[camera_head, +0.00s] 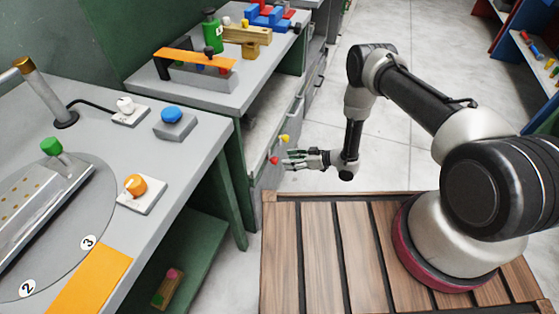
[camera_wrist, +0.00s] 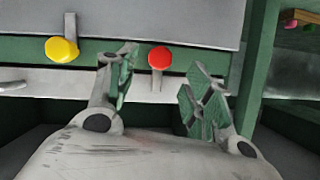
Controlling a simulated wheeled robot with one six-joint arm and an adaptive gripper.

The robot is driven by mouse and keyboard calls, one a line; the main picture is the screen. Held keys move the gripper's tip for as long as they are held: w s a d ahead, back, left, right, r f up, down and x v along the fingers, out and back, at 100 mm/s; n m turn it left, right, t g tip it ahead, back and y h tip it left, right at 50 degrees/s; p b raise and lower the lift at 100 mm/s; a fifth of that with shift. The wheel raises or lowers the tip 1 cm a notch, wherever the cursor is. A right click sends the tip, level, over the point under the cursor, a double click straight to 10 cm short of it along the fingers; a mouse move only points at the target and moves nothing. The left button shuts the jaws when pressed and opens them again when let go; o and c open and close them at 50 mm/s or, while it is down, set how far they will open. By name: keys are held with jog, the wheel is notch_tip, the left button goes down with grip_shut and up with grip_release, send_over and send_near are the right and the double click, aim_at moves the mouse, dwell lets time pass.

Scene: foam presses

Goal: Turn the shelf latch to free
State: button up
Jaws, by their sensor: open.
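A red knob (camera_wrist: 160,58) with a grey stem below it is on the front of a grey and green bench in the wrist view. A yellow knob (camera_wrist: 61,50) with a grey stem above it is to its left. The red knob (camera_head: 274,160) and yellow knob (camera_head: 284,139) also show small in the head view. I cannot tell which of them is the shelf latch. My gripper (camera_head: 288,160) is open and empty in the head view, close to the red knob. In the wrist view, the red knob appears between my open fingers (camera_wrist: 162,78); contact is not visible.
A grey table (camera_head: 215,125) with white, blue and orange buttons stands at left. A bench behind it holds an orange bar (camera_head: 195,58), a green bottle (camera_head: 212,32) and blocks. A low green shelf (camera_head: 200,265) holds a pink-ended piece. Bare floor (camera_head: 325,110) lies beyond my arm.

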jog(key=x, duration=0.5)
jog(key=shift+a+f, duration=0.2)
jog(key=shift+a, duration=0.05)
jog(key=c, duration=1)
